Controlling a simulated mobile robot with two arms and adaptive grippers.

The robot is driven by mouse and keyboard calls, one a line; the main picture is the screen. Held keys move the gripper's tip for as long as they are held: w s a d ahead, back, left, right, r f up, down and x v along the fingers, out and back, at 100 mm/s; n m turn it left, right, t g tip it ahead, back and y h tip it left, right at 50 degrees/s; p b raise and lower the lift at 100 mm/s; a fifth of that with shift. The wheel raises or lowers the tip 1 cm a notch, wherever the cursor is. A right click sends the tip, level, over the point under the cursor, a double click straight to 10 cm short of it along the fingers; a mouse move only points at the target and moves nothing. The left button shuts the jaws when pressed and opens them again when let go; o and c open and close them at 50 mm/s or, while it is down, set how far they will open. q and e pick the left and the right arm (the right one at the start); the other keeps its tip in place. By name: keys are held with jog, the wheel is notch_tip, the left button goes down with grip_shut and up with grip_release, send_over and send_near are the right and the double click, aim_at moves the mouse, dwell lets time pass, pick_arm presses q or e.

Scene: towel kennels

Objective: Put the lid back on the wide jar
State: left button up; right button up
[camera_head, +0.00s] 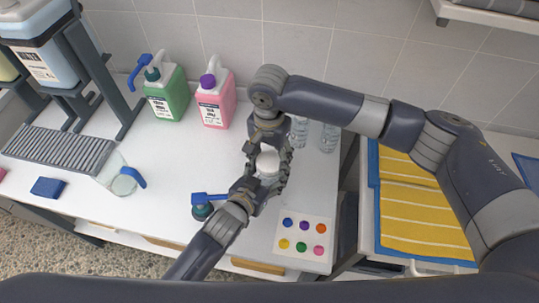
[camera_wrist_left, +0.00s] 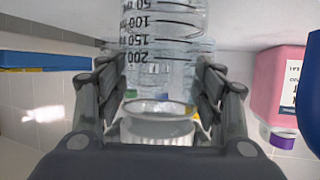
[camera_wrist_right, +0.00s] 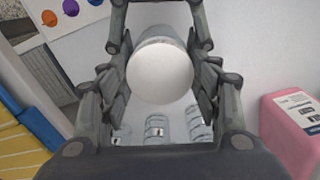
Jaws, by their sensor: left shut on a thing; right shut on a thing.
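The white round lid (camera_head: 268,162) is between my two grippers in the head view. In the right wrist view my right gripper (camera_wrist_right: 160,85) is shut on the lid (camera_wrist_right: 160,72). The clear wide jar (camera_wrist_left: 165,45) with black volume marks shows upside down in the left wrist view. My left gripper (camera_wrist_left: 157,95) is shut around the jar. The lid's pale underside and ribbed side (camera_wrist_left: 155,130) show at the jar's mouth end. I cannot tell whether the lid touches the rim. In the head view the grippers hide most of the jar.
A green jug (camera_head: 167,95) and a pink jug (camera_head: 215,104) stand behind. Clear bottles (camera_head: 330,137) stand behind my right gripper. A card with coloured dots (camera_head: 303,241) lies at the front. A clear vessel with a blue handle (camera_head: 122,184) stands left.

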pick_arm(q)
jog(key=shift+s, duration=0.1)
pick_arm(e)
jog(key=shift+s+d+f, duration=0.1)
jog(key=shift+d+f, duration=0.05)
jog(key=shift+f, duration=0.6)
pick_arm(q)
jog(key=shift+f, duration=0.1)
pick_arm(e)
jog(key=shift+r, duration=0.5)
jog(key=shift+c, duration=0.7)
jog(key=shift+r, duration=0.3)
jog(key=shift+f, duration=0.45)
jog(key=shift+o, duration=0.2)
jog(key=shift+f, duration=0.55)
pick_arm(q)
grip_shut()
pick_arm(e)
jog(key=o, duration=0.7)
jog(key=shift+o, duration=0.7)
jog(key=shift+r, duration=0.1)
